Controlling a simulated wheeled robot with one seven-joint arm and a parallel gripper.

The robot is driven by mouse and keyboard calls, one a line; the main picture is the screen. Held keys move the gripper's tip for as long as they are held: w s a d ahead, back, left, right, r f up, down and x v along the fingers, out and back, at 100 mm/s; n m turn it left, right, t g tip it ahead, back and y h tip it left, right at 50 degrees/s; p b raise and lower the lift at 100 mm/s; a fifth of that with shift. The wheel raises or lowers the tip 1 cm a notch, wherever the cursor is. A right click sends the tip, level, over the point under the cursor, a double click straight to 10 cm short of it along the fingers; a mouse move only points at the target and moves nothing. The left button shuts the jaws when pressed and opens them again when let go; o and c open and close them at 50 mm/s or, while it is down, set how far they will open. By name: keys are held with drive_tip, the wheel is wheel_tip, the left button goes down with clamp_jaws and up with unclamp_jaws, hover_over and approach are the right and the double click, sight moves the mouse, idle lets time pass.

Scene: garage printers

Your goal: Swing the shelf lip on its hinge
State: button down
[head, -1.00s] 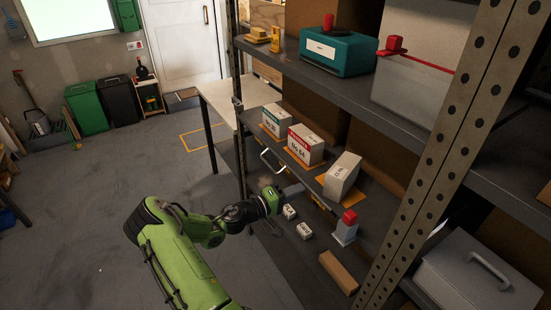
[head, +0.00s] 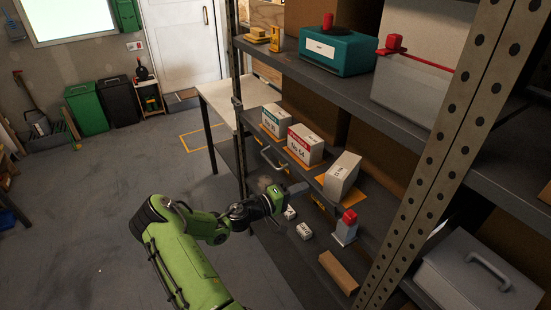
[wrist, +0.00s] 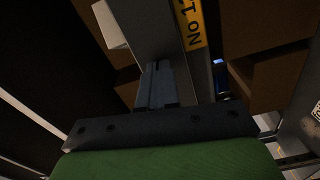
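The shelf lip (head: 292,181) is a dark strip along the front edge of the middle shelf, below the boxes. It carries a pale metal handle (head: 272,160) at its left part and a yellow label toward its right. The label (wrist: 189,24) shows close up in the wrist view, with black lettering. My gripper (head: 298,188) is at the lip, right of the handle and not around it. In the wrist view its grey fingers (wrist: 155,75) lie together with nothing visible between them. Whether the fingertips touch the lip is hard to tell.
White boxes (head: 305,145) stand on the middle shelf. Below are small white boxes (head: 304,230), a red-capped grey object (head: 346,228) and a brown block (head: 338,272). A perforated post (head: 450,150) rises at right. The floor at left is clear.

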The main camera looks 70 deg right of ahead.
drive_tip(key=shift+s+d+f, duration=0.1)
drive_tip(key=shift+s+d, duration=0.2)
drive_tip(key=shift+b+v, duration=0.35)
drive_tip(key=shift+v, duration=2.2)
drive_tip(key=shift+d, duration=0.1)
